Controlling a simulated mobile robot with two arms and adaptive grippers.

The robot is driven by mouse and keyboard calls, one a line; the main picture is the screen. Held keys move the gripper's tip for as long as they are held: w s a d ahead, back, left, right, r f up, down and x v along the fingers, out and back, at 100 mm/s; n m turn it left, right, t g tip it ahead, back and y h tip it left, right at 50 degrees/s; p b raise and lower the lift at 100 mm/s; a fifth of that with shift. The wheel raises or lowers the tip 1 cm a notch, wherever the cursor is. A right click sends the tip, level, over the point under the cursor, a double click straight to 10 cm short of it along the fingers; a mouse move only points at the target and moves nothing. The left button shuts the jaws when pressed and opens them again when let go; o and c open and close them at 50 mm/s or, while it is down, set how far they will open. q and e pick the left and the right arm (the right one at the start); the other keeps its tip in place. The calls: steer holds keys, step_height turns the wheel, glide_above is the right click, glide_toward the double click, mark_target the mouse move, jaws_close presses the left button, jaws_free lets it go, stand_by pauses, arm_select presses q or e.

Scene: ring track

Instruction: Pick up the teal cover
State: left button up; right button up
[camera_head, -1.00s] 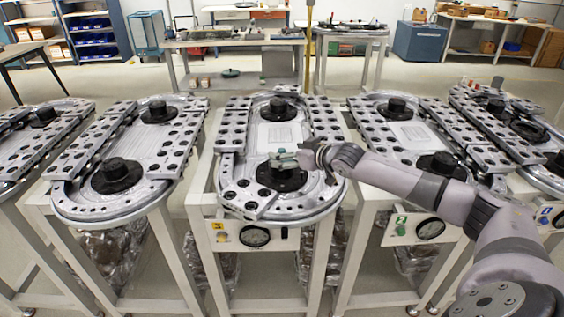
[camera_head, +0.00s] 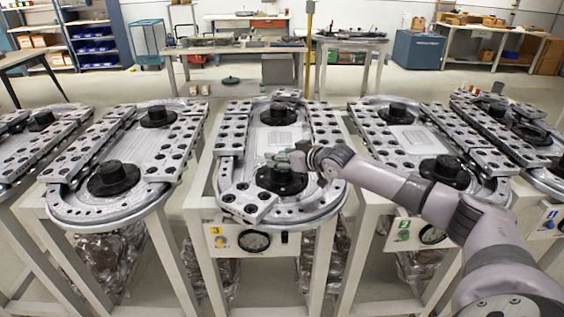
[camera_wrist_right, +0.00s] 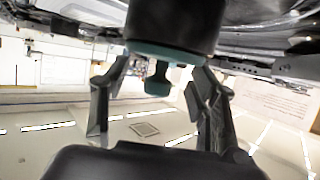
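The teal cover (camera_wrist_right: 158,80) shows in the right wrist view as a teal knob and rim against a black round hub (camera_wrist_right: 175,22). In the head view, a small teal patch (camera_head: 277,157) shows above the front black hub of the middle ring track (camera_head: 228,180). My right gripper (camera_wrist_right: 155,92) is open. Its two fingers stand on either side of the knob, with gaps visible. In the head view, my right gripper (camera_head: 292,158) comes in from the right over that hub and partly hides the cover. My left gripper is not in view.
Similar ring tracks stand left (camera_head: 75,205) and right (camera_head: 455,195) on white frames. Gauges and coloured buttons (camera_head: 254,240) are on the middle frame's front. A dark green disc (camera_head: 230,80) lies low behind, near a workbench (camera_head: 235,48).

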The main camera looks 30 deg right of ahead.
steer(key=c, duration=1)
